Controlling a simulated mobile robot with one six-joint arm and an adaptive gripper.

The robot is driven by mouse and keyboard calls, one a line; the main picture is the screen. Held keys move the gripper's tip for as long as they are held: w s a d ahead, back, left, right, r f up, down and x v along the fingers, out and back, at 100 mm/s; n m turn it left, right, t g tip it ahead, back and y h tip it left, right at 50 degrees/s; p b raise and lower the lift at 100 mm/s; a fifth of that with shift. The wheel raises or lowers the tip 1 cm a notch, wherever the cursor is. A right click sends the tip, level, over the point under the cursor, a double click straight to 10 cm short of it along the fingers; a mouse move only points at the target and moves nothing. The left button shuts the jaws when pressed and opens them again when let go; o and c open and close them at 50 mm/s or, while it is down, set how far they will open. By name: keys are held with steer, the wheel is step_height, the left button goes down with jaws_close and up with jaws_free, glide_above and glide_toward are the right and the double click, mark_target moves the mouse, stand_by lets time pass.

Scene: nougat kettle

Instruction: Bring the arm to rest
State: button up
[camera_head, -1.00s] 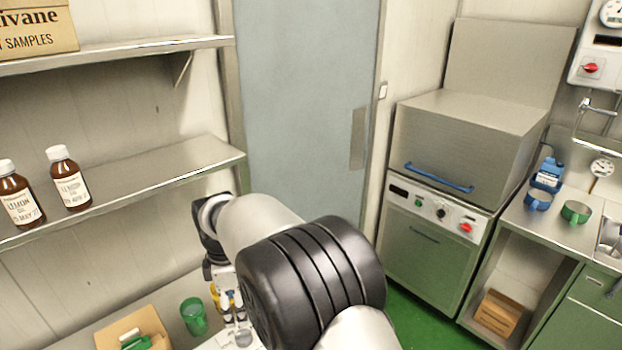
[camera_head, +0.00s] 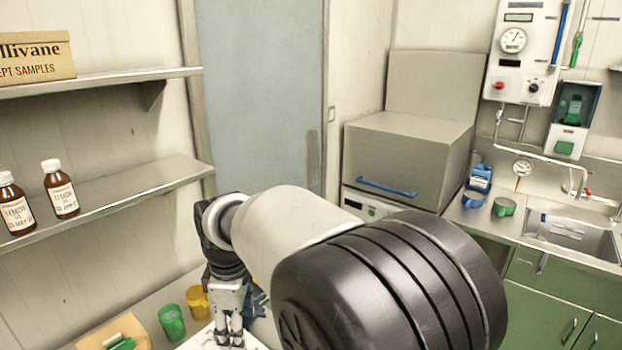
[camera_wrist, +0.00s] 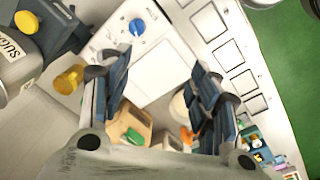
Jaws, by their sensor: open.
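My arm reaches across the lower middle of the head view, and my gripper (camera_head: 229,338) hangs at its far end, pointing down over the bench. In the wrist view its two dark fingers stand wide apart, with nothing held between them (camera_wrist: 160,85). Below the fingers are a white panel with a blue knob (camera_wrist: 137,27) and a tan box with a green item. A yellow mug (camera_head: 198,302) and a green mug (camera_head: 171,321) stand left of the gripper. The yellow mug also shows in the wrist view (camera_wrist: 68,78). My arm hides part of the bench.
A shelf (camera_head: 130,200) with two brown bottles (camera_head: 61,189) is at left, with a carton (camera_head: 35,58) above. A steel hooded machine (camera_head: 400,155) stands behind my arm. A sink (camera_head: 575,237) and another green mug (camera_head: 504,207) are at right.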

steer(key=s+d+r+m+t+b, duration=0.1)
steer(key=s+d+r+m, duration=0.15)
steer(key=d, duration=0.35)
steer(key=s+d+r+m, duration=0.1)
steer(key=d+r+m, duration=0.2)
steer(key=d, duration=0.3)
steer(key=s+d+f+m+t+b, duration=0.2)
steer(key=s+d+f+m, duration=0.1)
steer(key=s+d+m, duration=0.9)
steer(key=s+d, duration=0.4)
steer(key=s, duration=0.3)
steer(key=shift+d+t+h+b, duration=0.3)
steer(key=shift+t+b, duration=0.1)
steer(key=shift+c, duration=0.5)
